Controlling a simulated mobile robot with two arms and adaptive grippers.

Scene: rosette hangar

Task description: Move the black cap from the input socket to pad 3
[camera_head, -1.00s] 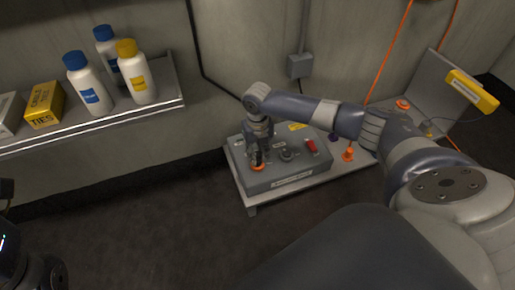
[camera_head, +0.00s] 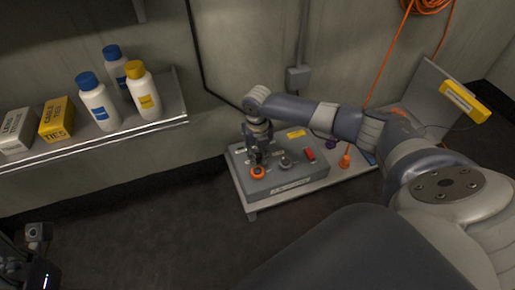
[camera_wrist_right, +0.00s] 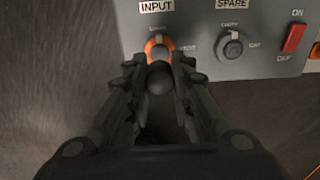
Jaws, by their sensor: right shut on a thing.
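My right gripper (camera_head: 257,158) is over the front left of the grey panel box. In the right wrist view its fingers (camera_wrist_right: 160,82) are shut on the round black cap (camera_wrist_right: 159,77). The input socket (camera_wrist_right: 158,47), an orange ring under the INPUT label, shows just beyond the cap. The cap overlaps the ring's near edge in this view; any gap between them is hard to judge. The orange ring (camera_head: 258,173) also shows in the head view, below the fingertips. I cannot make out pad 3. The fingers of my left gripper do not show.
The SPARE socket (camera_wrist_right: 231,46) and a red switch (camera_wrist_right: 293,38) are right of the input socket. An orange cone-like piece (camera_head: 345,161) stands on the bench right of the box. Bottles and boxes stand on the shelf (camera_head: 178,118) at left.

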